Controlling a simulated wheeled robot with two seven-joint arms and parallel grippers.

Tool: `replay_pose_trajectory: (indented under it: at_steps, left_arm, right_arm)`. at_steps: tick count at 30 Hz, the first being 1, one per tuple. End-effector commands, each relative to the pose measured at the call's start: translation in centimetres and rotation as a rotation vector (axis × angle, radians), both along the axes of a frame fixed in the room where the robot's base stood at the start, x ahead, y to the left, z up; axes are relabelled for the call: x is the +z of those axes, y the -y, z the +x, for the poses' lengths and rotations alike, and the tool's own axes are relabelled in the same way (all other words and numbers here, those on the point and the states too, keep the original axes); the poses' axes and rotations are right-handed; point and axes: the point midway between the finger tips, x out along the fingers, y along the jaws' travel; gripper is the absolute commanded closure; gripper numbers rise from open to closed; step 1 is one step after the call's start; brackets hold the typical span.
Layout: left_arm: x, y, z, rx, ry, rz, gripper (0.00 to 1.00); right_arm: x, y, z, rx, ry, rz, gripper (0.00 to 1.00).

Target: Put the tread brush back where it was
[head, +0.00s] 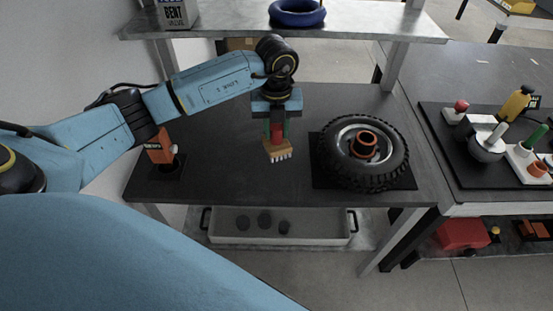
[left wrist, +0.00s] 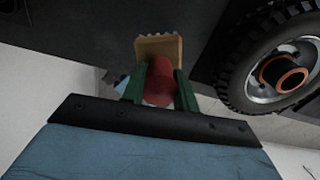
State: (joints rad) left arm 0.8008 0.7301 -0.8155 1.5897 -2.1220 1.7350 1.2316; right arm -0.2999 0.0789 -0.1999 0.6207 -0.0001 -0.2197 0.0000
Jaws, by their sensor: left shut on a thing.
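The tread brush (head: 277,151) has a tan block with pale bristles pointing down and a red handle. My left gripper (head: 277,131) is shut on the red handle and holds the brush upright over the dark table, left of the tyre. In the left wrist view the brush's tan block (left wrist: 160,46) shows beyond the red handle, between the green fingers of my left gripper (left wrist: 161,88). I cannot tell how far the bristles are above the table. My right gripper is not in view.
A wheel with a knobbly tyre (head: 340,176) lies on a black mat on the table's right. An orange object (head: 160,147) stands on a dark pad at the left. A shelf (head: 360,26) crosses behind. The table (head: 222,180) is clear between them.

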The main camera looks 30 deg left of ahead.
Motion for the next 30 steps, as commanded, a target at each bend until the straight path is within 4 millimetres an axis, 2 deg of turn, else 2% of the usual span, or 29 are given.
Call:
replay_pose_trajectory:
  at_steps: [1,3,11,17,29,30]
  left_arm:
    - [-1.2,0.0,-0.1,0.0,-0.003,0.0,0.92]
    - [-2.5,0.1,-0.1,-0.002,-0.003,-0.001,0.92]
    - [-4.8,0.0,-0.1,-0.004,-0.002,0.0,0.92]
    - [-7.5,0.1,-0.1,-0.004,-0.002,-0.001,0.92]
    - [-8.1,0.0,0.0,-0.005,0.001,0.001,0.92]
    - [-8.1,0.0,0.0,-0.005,0.0,0.0,0.66]
  right_arm:
    - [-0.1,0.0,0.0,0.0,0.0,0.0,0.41]
    - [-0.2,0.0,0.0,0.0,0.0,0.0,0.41]
    - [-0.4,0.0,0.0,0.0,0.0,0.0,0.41]
    - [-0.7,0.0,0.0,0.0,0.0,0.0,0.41]
    - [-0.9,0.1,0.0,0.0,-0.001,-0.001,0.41]
    - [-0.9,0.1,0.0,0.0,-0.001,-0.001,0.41]
